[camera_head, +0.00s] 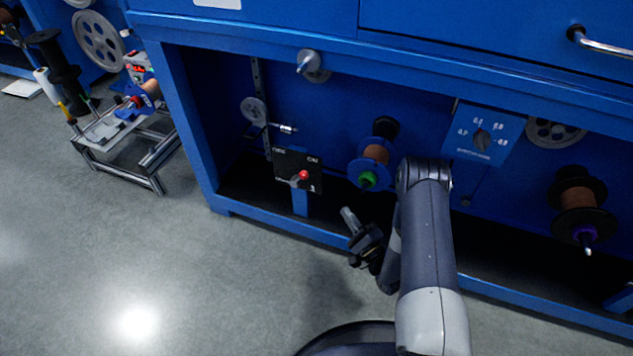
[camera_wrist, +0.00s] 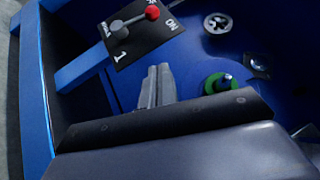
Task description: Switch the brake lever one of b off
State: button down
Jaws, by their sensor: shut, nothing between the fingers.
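A black brake lever plate (camera_head: 285,162) stands on a blue post in the open lower bay of the blue bench. Its lever has a red knob (camera_head: 303,174) and a grey pivot, and it leans toward the "ON" mark. In the wrist view, the red knob (camera_wrist: 152,13) and the plate (camera_wrist: 132,48), with a digit that looks like 1, show at the top. My gripper (camera_head: 347,213) is shut and empty, in front of the bay, right of and below the lever in the head view. Its fingers (camera_wrist: 157,82) are apart from the plate in the wrist view.
A blue spool with copper wire and green hub (camera_head: 368,180) is right of the lever. A blue dial panel (camera_head: 484,135) and a black spool (camera_head: 580,205) are farther right. The bench's bottom rail (camera_head: 270,226) runs below. A metal-framed stand (camera_head: 150,165) is at left; the floor between is clear.

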aim_at(300, 178)
jog(key=s+a+b+x, duration=0.1)
jog(key=a+b+x, duration=0.1)
jog(key=x, duration=1)
jog(key=shift+a+r+b, duration=0.35)
jog(key=shift+r+b, duration=0.1)
jog(key=shift+b, duration=0.3)
jog(key=shift+r, duration=0.1)
